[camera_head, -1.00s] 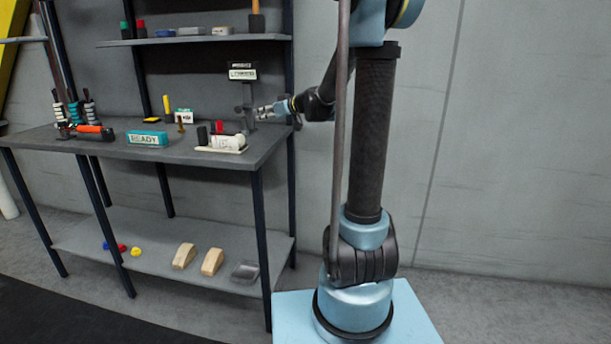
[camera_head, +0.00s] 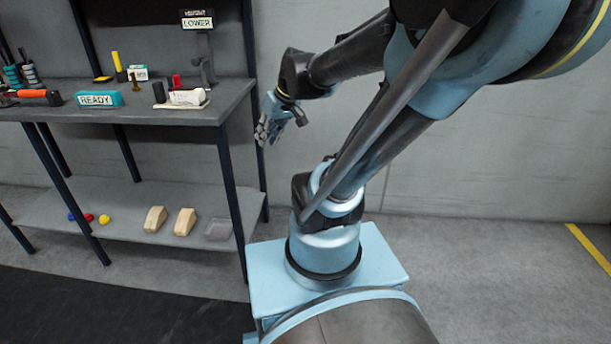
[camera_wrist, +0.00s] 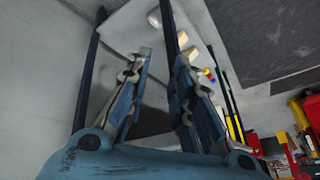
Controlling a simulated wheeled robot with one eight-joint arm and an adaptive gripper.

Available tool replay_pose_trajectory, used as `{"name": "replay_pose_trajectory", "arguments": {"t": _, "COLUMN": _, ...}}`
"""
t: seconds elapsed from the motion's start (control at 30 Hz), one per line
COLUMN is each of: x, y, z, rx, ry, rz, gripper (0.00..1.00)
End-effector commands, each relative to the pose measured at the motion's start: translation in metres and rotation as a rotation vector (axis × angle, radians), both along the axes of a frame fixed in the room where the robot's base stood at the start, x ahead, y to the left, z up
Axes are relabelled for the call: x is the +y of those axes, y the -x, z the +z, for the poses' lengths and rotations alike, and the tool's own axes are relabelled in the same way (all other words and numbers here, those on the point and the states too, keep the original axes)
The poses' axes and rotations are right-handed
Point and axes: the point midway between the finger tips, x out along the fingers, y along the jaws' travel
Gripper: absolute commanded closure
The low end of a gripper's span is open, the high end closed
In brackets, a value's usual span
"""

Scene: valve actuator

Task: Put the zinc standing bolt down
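A small brownish upright piece shaped like a bolt (camera_head: 135,82) stands on the bench top, behind the READY block. I cannot tell whether it is the zinc standing bolt. My gripper (camera_head: 262,132) is off the bench's right end, beside the right leg and below the level of the top, angled downward. In the wrist view my gripper (camera_wrist: 164,58) has its two fingers apart with a gap between them. I see no bolt between the fingers.
The bench top (camera_head: 185,115) holds a teal READY block (camera_head: 99,99), a white roll-like piece (camera_head: 187,97) and a LOWER sign (camera_head: 197,22). Its lower shelf (camera_head: 120,228) holds two wooden blocks (camera_head: 185,221). Floor to the right is clear.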

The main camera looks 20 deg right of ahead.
Motion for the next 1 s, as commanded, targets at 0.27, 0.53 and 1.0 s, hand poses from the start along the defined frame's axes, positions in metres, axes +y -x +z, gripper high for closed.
{"name": "replay_pose_trajectory", "arguments": {"t": 0.27, "x": -0.053, "y": 0.086, "z": -0.054, "rx": 0.160, "ry": 0.158, "rz": -0.215, "gripper": 0.78}}
{"name": "replay_pose_trajectory", "arguments": {"t": 0.53, "x": -0.087, "y": 0.124, "z": -0.078, "rx": 0.223, "ry": 0.240, "rz": -0.345, "gripper": 0.78}}
{"name": "replay_pose_trajectory", "arguments": {"t": 1.0, "x": -0.089, "y": 0.126, "z": -0.080, "rx": 0.226, "ry": 0.247, "rz": -0.354, "gripper": 0.78}}
